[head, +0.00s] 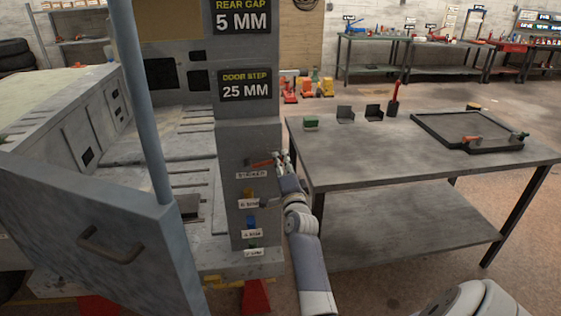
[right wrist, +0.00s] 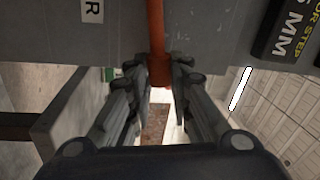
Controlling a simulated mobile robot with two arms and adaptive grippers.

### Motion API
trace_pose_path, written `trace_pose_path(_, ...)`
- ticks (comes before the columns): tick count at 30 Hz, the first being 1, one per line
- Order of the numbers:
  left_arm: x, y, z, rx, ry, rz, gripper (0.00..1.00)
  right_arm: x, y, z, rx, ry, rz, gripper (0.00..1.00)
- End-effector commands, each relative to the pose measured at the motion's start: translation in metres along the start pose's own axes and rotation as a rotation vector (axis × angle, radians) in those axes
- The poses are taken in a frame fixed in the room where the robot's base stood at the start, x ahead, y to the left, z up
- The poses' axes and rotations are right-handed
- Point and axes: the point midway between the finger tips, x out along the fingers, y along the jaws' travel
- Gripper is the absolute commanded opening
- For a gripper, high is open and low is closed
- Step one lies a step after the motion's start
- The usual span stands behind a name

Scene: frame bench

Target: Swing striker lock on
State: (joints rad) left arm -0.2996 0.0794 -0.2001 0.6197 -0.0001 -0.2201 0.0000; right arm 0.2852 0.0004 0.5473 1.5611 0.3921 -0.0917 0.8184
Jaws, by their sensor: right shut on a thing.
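The striker lock's red-orange lever (head: 262,162) sticks out sideways on the grey pillar, above a label that reads as striker. In the right wrist view the lever (right wrist: 156,35) runs down from the top edge to between my fingers. My right gripper (head: 281,160) is at the lever's right end in the head view. In the right wrist view its two fingers (right wrist: 160,74) are closed on either side of the lever's end. The lock's inner part is hidden. My left gripper is not in view.
Below on the pillar (head: 233,220) are yellow, blue and green labelled parts. The grey door (head: 80,225) stands open at left, with a blue post (head: 145,90) in front. A metal table (head: 400,165) with a black tray (head: 450,142) stands close to my right arm.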

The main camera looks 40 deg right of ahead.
Motion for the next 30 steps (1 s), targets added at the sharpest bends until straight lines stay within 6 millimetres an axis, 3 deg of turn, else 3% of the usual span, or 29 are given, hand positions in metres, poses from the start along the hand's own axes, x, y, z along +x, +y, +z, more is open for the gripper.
trace_pose_path(20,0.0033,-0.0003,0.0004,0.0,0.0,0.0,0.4,-0.0014,0.0076,0.001,0.063,0.008,0.004,0.0)
trace_pose_path(21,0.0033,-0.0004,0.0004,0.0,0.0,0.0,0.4,-0.0014,0.0077,0.0011,0.063,0.008,0.004,0.28)
trace_pose_path(23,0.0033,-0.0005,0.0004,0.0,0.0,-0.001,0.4,-0.0014,0.0077,0.0011,0.062,0.008,0.004,0.4)
trace_pose_path(30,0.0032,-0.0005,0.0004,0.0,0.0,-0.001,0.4,-0.0011,0.0064,0.0007,0.058,0.008,0.001,0.4)
